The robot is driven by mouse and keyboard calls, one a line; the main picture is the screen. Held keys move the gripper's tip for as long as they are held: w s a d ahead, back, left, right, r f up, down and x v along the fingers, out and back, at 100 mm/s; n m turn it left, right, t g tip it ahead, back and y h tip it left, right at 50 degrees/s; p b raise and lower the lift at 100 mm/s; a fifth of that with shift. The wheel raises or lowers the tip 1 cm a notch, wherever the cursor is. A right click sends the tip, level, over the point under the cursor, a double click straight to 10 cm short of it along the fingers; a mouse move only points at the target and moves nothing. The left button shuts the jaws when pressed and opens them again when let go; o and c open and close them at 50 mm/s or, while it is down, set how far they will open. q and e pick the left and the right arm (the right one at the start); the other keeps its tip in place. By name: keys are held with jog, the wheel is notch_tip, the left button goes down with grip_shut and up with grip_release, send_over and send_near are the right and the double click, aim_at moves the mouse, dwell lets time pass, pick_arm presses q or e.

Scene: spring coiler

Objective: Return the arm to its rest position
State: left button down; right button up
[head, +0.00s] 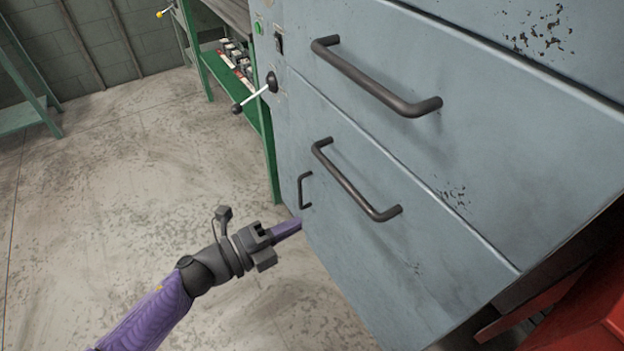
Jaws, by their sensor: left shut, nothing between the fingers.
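My left arm comes in from the lower left, purple with a dark grey wrist. My left gripper (287,229) is shut and empty, its fingers together and pointing right. It is in front of the lower left edge of the grey-blue cabinet (440,180), just below a small dark handle (304,190). I cannot tell whether the fingertips touch the cabinet. My right gripper is not in view.
The cabinet has two long dark bar handles, an upper one (375,80) and a lower one (352,185). A lever (255,93) sticks out at its left. A green shelf (225,75) stands behind it. Something red (585,305) is at lower right. The concrete floor (110,190) at left is clear.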

pick_arm(q)
jog(key=s+a+f+n+g+y+p, duration=0.1)
jog(key=s+a+f+n+y+p, duration=0.2)
jog(key=s+a+f+n+y, duration=0.55)
jog(key=s+a+f+n+y+p, duration=0.3)
jog(key=s+a+f+n+y, duration=0.25)
jog(key=f+n, duration=0.5)
jog(key=s+f+n+g+p, duration=0.1)
jog(key=s+n+g, duration=0.1)
jog(key=s, duration=0.7)
jog(key=s+a+f+n+g+y+p, duration=0.1)
jog(key=s+f+n+g, duration=0.1)
jog(key=s, duration=0.8)
jog(key=s+a+f+n+g+p, duration=0.1)
jog(key=s+g, duration=0.4)
jog(key=s, duration=0.5)
jog(key=f+n, duration=0.1)
jog(key=n, duration=0.1)
jog(key=shift+n+g+y, duration=0.3)
jog(key=shift+y, duration=0.1)
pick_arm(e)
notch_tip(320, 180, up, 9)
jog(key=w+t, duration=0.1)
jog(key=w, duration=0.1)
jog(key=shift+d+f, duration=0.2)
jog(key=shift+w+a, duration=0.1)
